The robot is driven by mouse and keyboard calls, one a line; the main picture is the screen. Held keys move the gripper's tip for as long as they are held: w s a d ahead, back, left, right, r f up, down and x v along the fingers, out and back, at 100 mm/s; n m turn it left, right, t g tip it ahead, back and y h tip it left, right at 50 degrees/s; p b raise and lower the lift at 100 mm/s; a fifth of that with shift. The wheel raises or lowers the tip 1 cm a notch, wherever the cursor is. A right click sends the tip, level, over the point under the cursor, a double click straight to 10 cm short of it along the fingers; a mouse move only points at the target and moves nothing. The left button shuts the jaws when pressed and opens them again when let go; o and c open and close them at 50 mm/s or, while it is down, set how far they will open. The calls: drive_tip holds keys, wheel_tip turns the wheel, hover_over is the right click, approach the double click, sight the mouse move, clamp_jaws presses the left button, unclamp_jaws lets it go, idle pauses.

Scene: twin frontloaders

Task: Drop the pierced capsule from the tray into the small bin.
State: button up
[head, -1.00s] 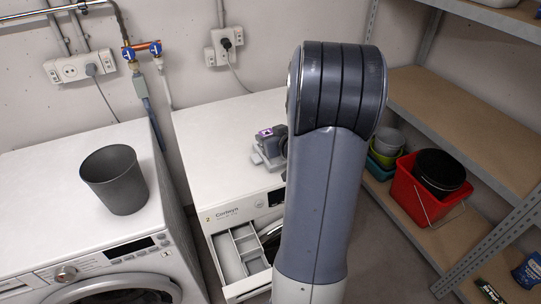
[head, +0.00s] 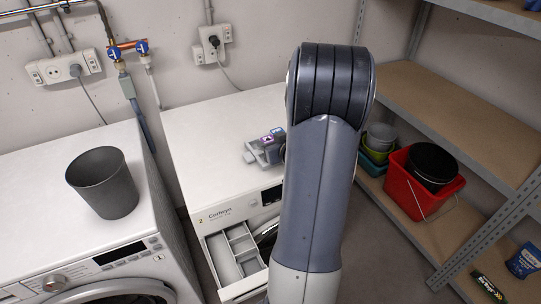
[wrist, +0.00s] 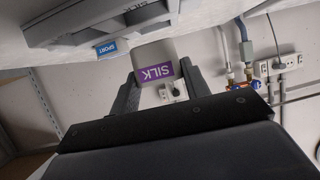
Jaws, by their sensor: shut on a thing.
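My gripper (head: 262,152) is low over the right washing machine's top, partly hidden by my arm. In the wrist view its fingers (wrist: 158,88) are shut on a pale grey block with a purple SILK label (wrist: 156,72). That purple label also shows in the head view (head: 267,139). A blue SPORT label (wrist: 106,49) shows beside it, at the edge of a grey slotted thing (wrist: 95,22) that may be the tray. I cannot see whether the held block is pierced. The small bin (head: 103,185), dark grey, stands upright and apart on the left machine.
The left machine (head: 38,180) and right machine (head: 200,140) stand side by side with a narrow gap. The right one's compartment drawer (head: 238,255) is pulled out. Shelves (head: 450,120) with a red bucket (head: 410,195) stand at right. The left machine's top is clear around the bin.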

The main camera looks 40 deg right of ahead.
drive_tip(key=shift+f, duration=2.15)
drive_tip(key=shift+f+b, duration=0.3)
drive_tip(key=shift+b, duration=0.2)
drive_tip(key=o, duration=1)
drive_tip(key=shift+r, duration=0.1)
drive_tip(key=shift+s, duration=0.1)
